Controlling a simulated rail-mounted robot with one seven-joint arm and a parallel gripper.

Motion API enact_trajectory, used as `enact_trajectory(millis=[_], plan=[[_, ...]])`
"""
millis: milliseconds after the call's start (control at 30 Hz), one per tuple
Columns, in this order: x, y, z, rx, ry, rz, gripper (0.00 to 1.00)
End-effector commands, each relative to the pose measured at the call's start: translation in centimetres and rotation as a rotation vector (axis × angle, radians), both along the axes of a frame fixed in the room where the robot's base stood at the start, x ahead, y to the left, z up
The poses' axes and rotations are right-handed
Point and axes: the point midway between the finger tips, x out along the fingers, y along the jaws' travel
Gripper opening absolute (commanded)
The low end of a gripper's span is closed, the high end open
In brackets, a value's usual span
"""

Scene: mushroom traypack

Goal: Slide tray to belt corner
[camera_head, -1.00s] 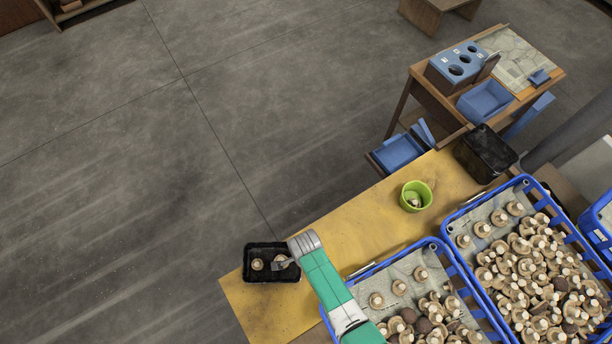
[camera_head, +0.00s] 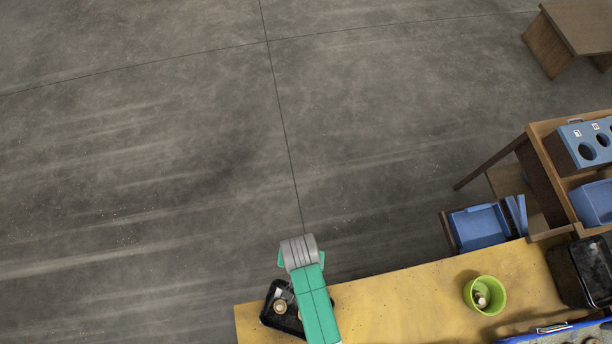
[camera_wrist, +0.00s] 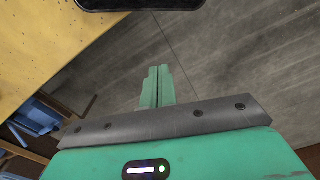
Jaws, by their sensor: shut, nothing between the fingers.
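The black tray (camera_head: 268,318) lies at the far left corner of the yellow belt (camera_head: 390,312), turned at an angle with its far end at the belt's far edge. A mushroom (camera_head: 280,307) shows in it, and part of another beside my arm, which hides the tray's right side. In the wrist view, a black rim (camera_wrist: 140,4), apparently the tray's, crosses the top edge. My gripper (camera_wrist: 157,72) is shut and empty, its green fingers together with floor behind them. In the head view the fingers are mostly hidden by my arm; I cannot tell whether they touch the tray.
A green pot (camera_head: 485,295) with mushrooms stands on the belt to the right. A black crate (camera_head: 590,270) and the edge of a blue crate (camera_head: 560,328) are further right. A wooden stand with blue bins (camera_head: 480,228) is beyond the belt. Open floor lies past the far edge.

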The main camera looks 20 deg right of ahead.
Motion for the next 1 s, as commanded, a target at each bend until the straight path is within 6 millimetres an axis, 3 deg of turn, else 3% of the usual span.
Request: enact_trajectory(millis=[167,567,800,1000], plan=[[0.0,-0.1,-1.4,0.000,0.002,-0.004,0.00],[0.1,-0.1,-10.1,0.000,0.002,-0.006,0.00],[-2.9,1.4,-9.8,0.000,0.001,-0.006,0.00],[-3.5,1.7,-9.9,0.000,-0.001,-0.006,0.00]])
